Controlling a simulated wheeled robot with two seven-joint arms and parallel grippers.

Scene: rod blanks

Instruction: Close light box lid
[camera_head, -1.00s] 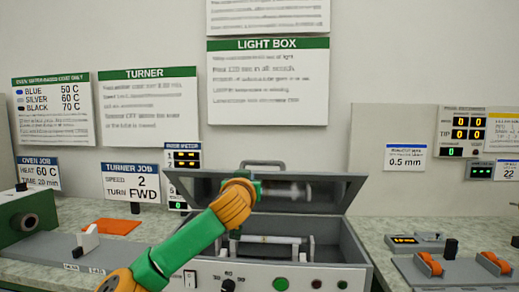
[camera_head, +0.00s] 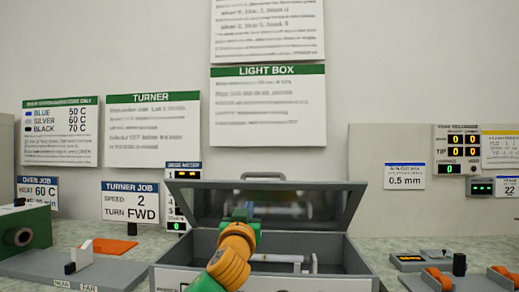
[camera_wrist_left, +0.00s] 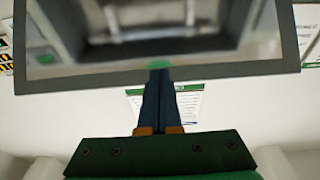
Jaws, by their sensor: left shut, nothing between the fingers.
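The grey light box (camera_head: 358,262) stands in the middle of the head view with its lid (camera_head: 345,205) raised and tilted. The lid has a grey frame, a dark glossy panel and a handle (camera_head: 263,176) at its top. A pale rod-like piece (camera_head: 275,258) shows inside the box. My left gripper (camera_head: 242,210) is in front of the lid's panel, over the box opening, and my wrist hides part of the box. In the left wrist view its fingers (camera_wrist_left: 160,75) are shut and empty, their tips overlapping the lid's frame (camera_wrist_left: 230,70); I cannot tell whether they touch.
A green machine (camera_head: 25,228) stands at the left beside an orange mat (camera_head: 112,246). At the right are a small grey device (camera_head: 420,259) and a fixture with orange rollers (camera_head: 437,279). Signs hang on the wall behind.

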